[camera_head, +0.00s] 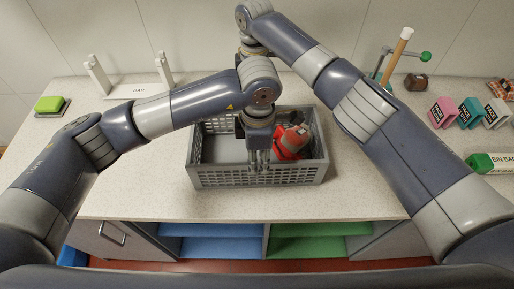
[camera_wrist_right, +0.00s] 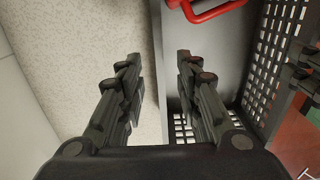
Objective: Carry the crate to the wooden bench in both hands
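The grey crate (camera_head: 205,179) with perforated walls stands on the speckled counter. A red object (camera_head: 291,141) lies inside it at the right. My left gripper (camera_head: 259,163) points down at the middle of the crate's near wall; its finger gap is unclear. In the right wrist view, my right gripper (camera_wrist_right: 158,72) is open, with one finger on each side of a crate wall (camera_wrist_right: 172,50), one over the counter and one over the inside. In the head view it is hidden behind my left arm. I cannot tell whether it touches the wall. No wooden bench shows.
The counter (camera_head: 130,190) is clear left and in front of the crate. A white rack (camera_head: 130,85) and green sponge (camera_head: 49,103) stand at the back left. Pink, teal and white boxes (camera_head: 468,112) and a green-ended roll (camera_head: 490,163) are at the right. Open shelves lie below.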

